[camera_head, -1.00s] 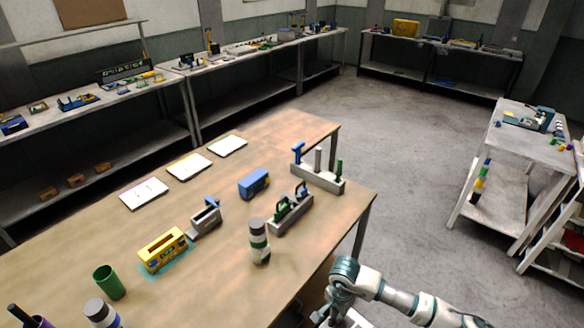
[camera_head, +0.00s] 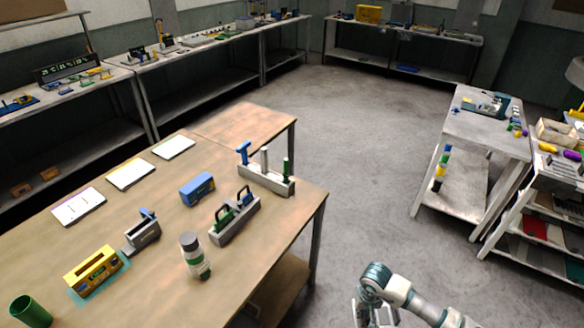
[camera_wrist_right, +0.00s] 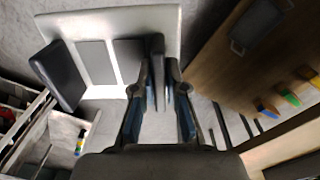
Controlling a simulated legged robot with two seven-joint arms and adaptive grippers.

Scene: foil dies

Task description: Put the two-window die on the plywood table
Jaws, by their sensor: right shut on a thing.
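My right gripper (camera_head: 368,306) is low in the head view, off the right side of the wooden-topped table (camera_head: 165,235), over the floor. In the right wrist view its fingers (camera_wrist_right: 158,90) are shut on a dark upright part of the two-window die (camera_wrist_right: 168,40). The die is a pale plate with two grey window-like openings and a dark block at its left side. The fingers hide part of it. In the head view only a small pale bit of it shows by the gripper. The table also shows in the right wrist view (camera_wrist_right: 225,75), apart from the die. My left gripper is not in view.
On the table stand a yellow box (camera_head: 93,268), a grey-and-white bottle (camera_head: 194,256), a blue box (camera_head: 197,189), a grey tool rack (camera_head: 268,180), a green cup (camera_head: 30,312) and several white sheets. A white shelf table (camera_head: 475,135) stands at the right. Bare floor lies between.

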